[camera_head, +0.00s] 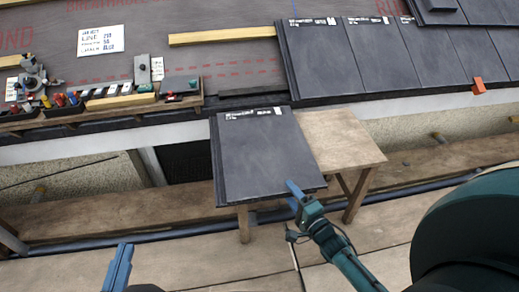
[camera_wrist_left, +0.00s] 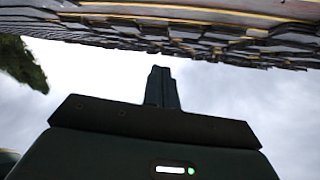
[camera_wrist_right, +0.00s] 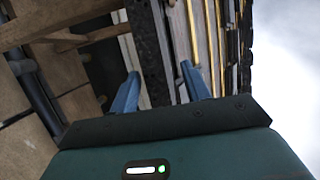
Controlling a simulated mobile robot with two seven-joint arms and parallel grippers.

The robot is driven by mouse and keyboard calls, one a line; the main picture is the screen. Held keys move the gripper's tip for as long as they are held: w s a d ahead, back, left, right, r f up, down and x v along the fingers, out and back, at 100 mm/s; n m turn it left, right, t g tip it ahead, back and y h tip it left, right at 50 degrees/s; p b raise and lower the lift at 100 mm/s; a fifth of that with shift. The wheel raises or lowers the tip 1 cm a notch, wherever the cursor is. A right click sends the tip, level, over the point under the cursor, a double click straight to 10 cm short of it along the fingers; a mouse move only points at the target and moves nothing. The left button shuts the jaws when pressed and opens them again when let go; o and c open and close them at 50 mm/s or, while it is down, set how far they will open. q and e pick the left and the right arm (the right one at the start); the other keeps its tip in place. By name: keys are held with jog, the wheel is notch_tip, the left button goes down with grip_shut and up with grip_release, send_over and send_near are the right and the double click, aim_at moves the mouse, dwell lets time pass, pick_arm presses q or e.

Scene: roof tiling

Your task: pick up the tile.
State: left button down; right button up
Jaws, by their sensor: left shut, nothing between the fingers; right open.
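A dark grey tile (camera_head: 262,158) with a white label strip along its far edge lies flat on a small wooden table (camera_head: 343,144). Its near edge sticks out slightly past the table's front. My right gripper (camera_head: 293,197) is open at the tile's near right corner, one blue finger above the tile's edge. In the right wrist view, a dark rough edge, apparently the tile's (camera_wrist_right: 150,50), shows between the two spread fingers (camera_wrist_right: 161,90). Whether either finger touches it I cannot tell. My left gripper (camera_head: 122,262) is shut and empty at the lower left, away from the tile; its closed fingers (camera_wrist_left: 161,85) point at sky.
Laid dark tiles (camera_head: 385,55) cover the roof at upper right, with an orange piece (camera_head: 478,86) at their lower edge. A tool tray (camera_head: 100,110) sits on the left. Wooden battens (camera_head: 235,37) cross the underlay.

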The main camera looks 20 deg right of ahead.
aim_at(283, 182)
jog(key=w, duration=0.1)
jog(key=w+b, duration=0.1)
jog(key=w, duration=0.2)
jog(key=shift+w+a+f+b, duration=0.2)
jog(key=shift+w+a+b, duration=0.05)
jog(key=shift+b, duration=0.05)
grip_shut()
dwell(1.1)
jog(key=shift+r, duration=0.25)
